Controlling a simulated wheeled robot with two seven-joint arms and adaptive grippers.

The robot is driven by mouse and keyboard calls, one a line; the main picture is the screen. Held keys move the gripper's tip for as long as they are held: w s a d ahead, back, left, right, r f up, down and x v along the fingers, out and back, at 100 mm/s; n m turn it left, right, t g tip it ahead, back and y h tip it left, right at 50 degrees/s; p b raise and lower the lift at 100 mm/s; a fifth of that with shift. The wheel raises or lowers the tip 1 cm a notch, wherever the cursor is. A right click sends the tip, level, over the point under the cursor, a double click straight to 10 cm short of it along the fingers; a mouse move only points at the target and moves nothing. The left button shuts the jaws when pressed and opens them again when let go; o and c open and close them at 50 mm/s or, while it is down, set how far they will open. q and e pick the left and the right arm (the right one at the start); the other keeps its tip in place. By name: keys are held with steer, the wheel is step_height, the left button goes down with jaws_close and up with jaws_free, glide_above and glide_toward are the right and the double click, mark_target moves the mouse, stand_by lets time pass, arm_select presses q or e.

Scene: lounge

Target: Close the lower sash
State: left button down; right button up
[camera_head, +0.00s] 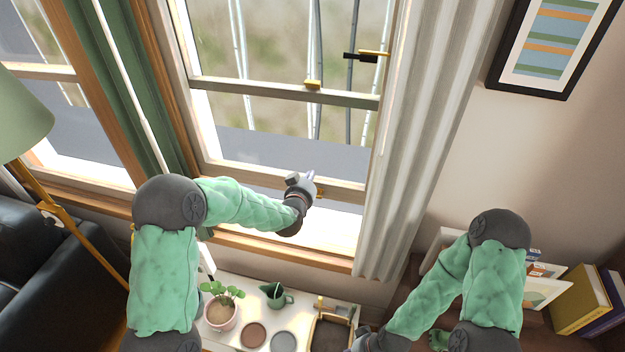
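The window's lower sash (235,172) is partly raised. Its pale bottom rail stands above the wooden sill (285,248), with a bright gap between them. A brass latch (313,85) sits on the middle rail. A small brass piece on the bottom rail (321,193) shows just right of my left gripper. My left gripper (303,178) is in front of the bottom rail, near its middle; I cannot tell whether it touches the rail or whether its fingers are apart. My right gripper (362,338) is low at the bottom edge, away from the window, its fingers unclear.
Below the sill, a white table (228,340) carries a potted plant (221,310), a green jug (276,295), round dishes and a wooden tray (313,338). A pale curtain (425,130) hangs right, a green one (120,80) left. A lamp (22,115) stands far left, books (580,300) at right.

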mark_target(315, 166)
arm_select(q)
steer(key=x, duration=0.4)
steer(key=shift+w+f+b, duration=0.1)
steer(key=shift+f+b, duration=0.25)
steer(key=shift+f, duration=1.7)
arm_select(e)
steer(key=shift+f, duration=0.4)
